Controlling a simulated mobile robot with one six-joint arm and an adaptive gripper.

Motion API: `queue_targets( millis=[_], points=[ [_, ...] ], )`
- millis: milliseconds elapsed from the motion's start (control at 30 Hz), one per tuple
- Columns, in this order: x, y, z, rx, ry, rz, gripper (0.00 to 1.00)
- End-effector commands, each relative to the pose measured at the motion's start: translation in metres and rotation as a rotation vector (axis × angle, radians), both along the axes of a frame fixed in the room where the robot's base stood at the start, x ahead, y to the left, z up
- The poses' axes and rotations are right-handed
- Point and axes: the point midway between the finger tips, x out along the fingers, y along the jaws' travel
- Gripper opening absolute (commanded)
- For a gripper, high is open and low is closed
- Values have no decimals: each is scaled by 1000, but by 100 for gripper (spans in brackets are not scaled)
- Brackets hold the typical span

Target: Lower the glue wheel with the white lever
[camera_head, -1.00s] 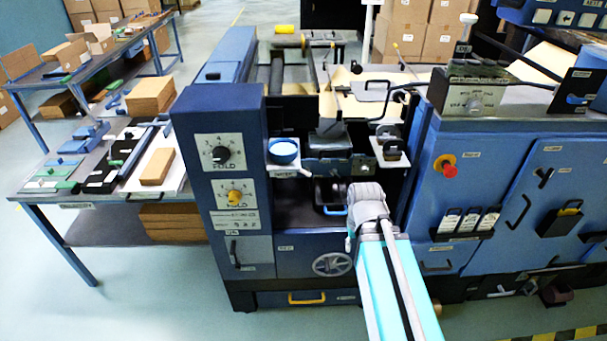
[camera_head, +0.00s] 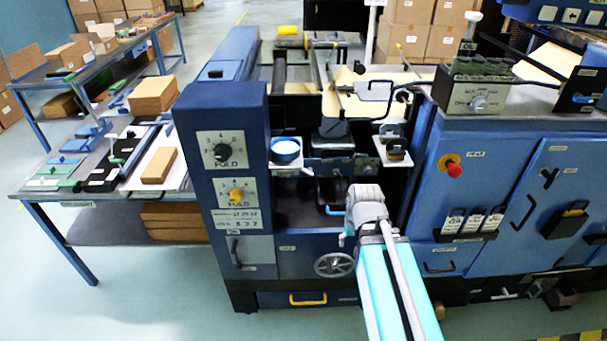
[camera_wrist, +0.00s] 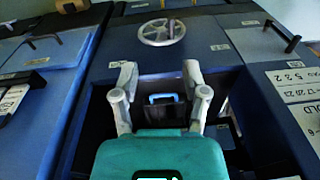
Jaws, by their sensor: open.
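A lever with a white knob (camera_head: 472,18) stands upright on top of the right cabinet, behind a box with a dial. I cannot tell for certain whether it is the task's white lever. I cannot clearly pick out the glue wheel in either view. In the wrist view my gripper (camera_wrist: 158,72) is open and empty, its two grey fingers apart. It is in front of a dark opening with a blue handle (camera_wrist: 162,98) inside.
A grey handwheel (camera_head: 334,264) is on the machine's lower front and also shows in the wrist view (camera_wrist: 161,33). A red button (camera_head: 454,170) is on the right cabinet. Open floor lies in front.

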Motion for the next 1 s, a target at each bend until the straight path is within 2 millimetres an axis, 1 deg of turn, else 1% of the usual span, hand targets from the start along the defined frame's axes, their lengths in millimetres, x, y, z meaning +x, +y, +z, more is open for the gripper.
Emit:
queue_targets(
  millis=[33,100,300,400,700,1000],
  points=[
    [10,6,-13,19,-34,-20,58],
    [25,15,-23,52,-90,-56,58],
    [73,46,-47,191,-273,-192,58],
    [96,61,-55,273,-361,-269,58],
    [157,102,-68,562,-586,-509,58],
    [205,129,-71,900,-754,-764,58]
  ],
)
